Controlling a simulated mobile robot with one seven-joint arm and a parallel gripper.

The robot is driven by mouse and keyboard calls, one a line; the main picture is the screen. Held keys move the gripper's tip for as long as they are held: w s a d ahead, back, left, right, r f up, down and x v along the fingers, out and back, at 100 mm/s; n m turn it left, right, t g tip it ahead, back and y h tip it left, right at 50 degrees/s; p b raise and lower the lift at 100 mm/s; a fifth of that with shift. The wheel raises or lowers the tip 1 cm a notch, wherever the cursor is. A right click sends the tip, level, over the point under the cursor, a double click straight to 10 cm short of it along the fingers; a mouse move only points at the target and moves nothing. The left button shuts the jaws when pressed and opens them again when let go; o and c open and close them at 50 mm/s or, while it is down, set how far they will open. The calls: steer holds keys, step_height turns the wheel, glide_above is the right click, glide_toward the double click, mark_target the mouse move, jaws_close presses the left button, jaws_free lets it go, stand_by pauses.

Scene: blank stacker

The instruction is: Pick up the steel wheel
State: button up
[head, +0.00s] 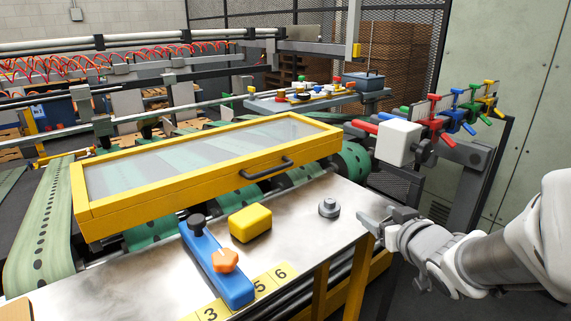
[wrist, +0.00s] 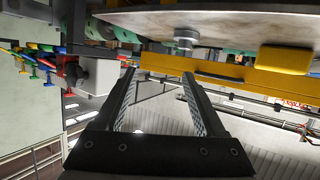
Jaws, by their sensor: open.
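The steel wheel (head: 329,208), a small grey stepped disc with a knob on top, stands on the bare metal table (head: 310,235) near its right end. In the wrist view, where the scene appears upside down, the steel wheel (wrist: 187,38) is beyond the fingertips, towards the top of the picture. My gripper (head: 385,220) is just off the table's right edge, to the right of the wheel and apart from it. In the wrist view my gripper (wrist: 158,76) has its two fingers spread with nothing between them.
A yellow block (head: 250,222) and a blue bar (head: 215,262) with a black knob and an orange knob lie left of the wheel. A yellow-framed clear cover (head: 210,165) stands behind. A white block (head: 399,142) and coloured clamps (head: 455,110) are behind my gripper.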

mark_target(332, 204)
steer(key=w+a+f, duration=0.1)
steer(key=w, duration=0.2)
steer(key=w+a+f+y, duration=0.1)
steer(key=w+a+f, duration=0.1)
steer(key=w, duration=0.2)
steer(key=w+a+f+y, duration=0.1)
steer(key=w+a, duration=0.1)
steer(key=w, duration=0.1)
steer(key=shift+w+a+f+n, duration=0.15)
steer(key=shift+w+f+n, duration=0.05)
steer(key=shift+f+n, duration=0.2)
steer(key=shift+a+x, duration=0.2)
steer(key=shift+x, duration=1.1)
steer(key=shift+a+x, duration=0.15)
steer(key=shift+x, duration=1.2)
steer(key=shift+s, duration=0.15)
steer(key=shift+c, duration=0.2)
steer(key=shift+f, duration=0.2)
jaws_close()
